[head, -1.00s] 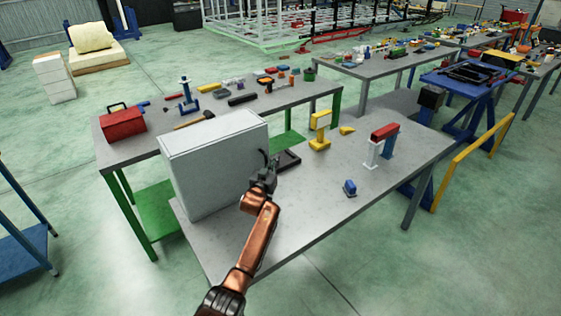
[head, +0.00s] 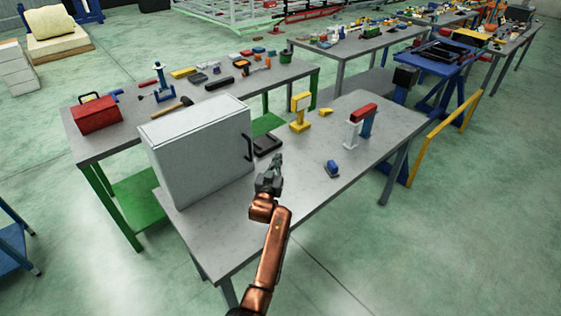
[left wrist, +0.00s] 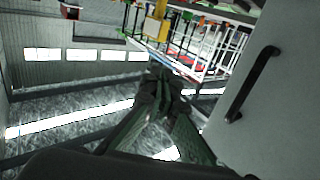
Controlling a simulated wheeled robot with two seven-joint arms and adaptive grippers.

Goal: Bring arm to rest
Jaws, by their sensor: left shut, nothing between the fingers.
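My left arm reaches up from the bottom of the head view. Its gripper (head: 273,172) is over the near grey table (head: 285,208), to the right of the white cabinet (head: 205,160). The gripper is shut and empty. In the left wrist view the closed fingers (left wrist: 165,90) show at the middle, and the cabinet's dark handle (left wrist: 252,84) is to their right, apart from them. The cabinet door looks closed. My right gripper is in neither view.
On the near table stand a yellow stand (head: 300,112), a red-topped block piece (head: 361,120) and a small blue item (head: 332,169). A black tray (head: 267,144) lies beside the cabinet. A red toolbox (head: 97,117) is on the table behind. Open floor (head: 440,250) lies at right.

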